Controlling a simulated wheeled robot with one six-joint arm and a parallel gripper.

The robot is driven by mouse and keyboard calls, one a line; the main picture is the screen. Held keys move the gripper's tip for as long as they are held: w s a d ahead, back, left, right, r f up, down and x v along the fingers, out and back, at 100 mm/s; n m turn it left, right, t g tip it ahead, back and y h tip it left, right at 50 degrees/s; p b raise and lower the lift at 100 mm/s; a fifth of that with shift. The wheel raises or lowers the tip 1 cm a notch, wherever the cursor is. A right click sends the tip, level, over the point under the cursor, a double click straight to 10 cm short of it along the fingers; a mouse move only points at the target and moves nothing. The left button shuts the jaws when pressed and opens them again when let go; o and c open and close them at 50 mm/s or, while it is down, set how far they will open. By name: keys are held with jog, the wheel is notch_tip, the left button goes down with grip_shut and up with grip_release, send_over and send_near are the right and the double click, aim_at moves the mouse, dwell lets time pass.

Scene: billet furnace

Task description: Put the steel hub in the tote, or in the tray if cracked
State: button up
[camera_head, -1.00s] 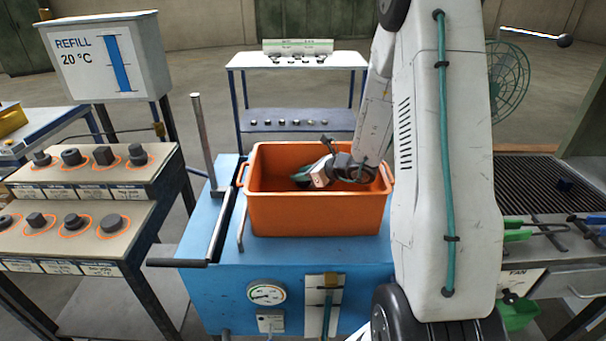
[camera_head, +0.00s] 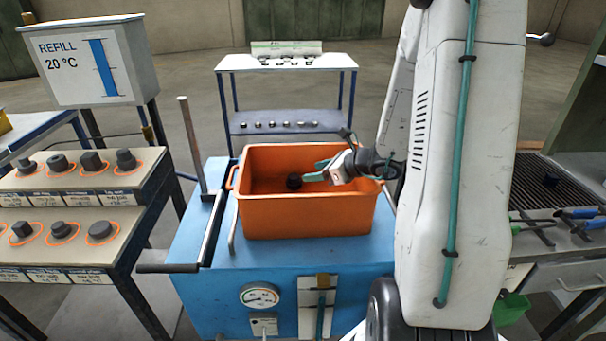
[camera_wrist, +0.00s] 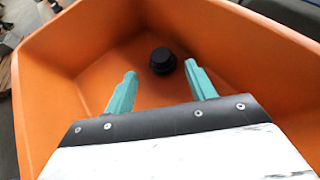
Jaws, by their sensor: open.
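The orange tote (camera_head: 310,216) stands on a blue cart. A dark round hub (camera_head: 293,181) lies inside it; in the wrist view the dark hub (camera_wrist: 162,61) rests on the tote floor near the far wall, with a wider rim and a raised middle. No crack can be made out at this size. My gripper (camera_head: 318,170) reaches into the tote from the right. In the wrist view its two teal fingers (camera_wrist: 160,82) are apart with nothing between them, and the hub lies just beyond the tips. I cannot pick out the tray for cracked parts.
A stepped stand (camera_head: 75,200) with several dark parts in orange rings is at left. A white two-level table (camera_head: 285,65) with small parts stands behind. A long handle bar (camera_head: 190,150) rises beside the tote. A grey bench (camera_head: 560,245) with tools is at right.

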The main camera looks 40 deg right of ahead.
jog(key=shift+v, duration=1.15)
jog(key=shift+s+a+r, duration=0.1)
jog(key=shift+r, duration=0.1)
jog(key=s+a+r+n+g+y, duration=0.2)
jog(key=s+a+r+n+g, duration=0.25)
jog(key=a+n, duration=0.45)
jog(key=s+a+r+n+g+y, duration=0.1)
jog(key=s+a+r+n+g, duration=0.2)
jog(key=a+r+n, duration=0.55)
jog(key=s+a+r+n+g+h, duration=0.1)
jog(key=s+n+h, duration=0.3)
jog(key=s+n, duration=0.3)
jog(key=s+a+r+n+g+h, duration=0.1)
jog(key=s+a+n+h, duration=0.1)
jog(key=s+n, duration=0.5)
jog(key=s+h, duration=0.1)
jog(key=s, duration=0.2)
jog(key=shift+a+h, duration=0.3)
jog(key=shift+h, duration=0.1)
jog(key=shift+g, duration=0.25)
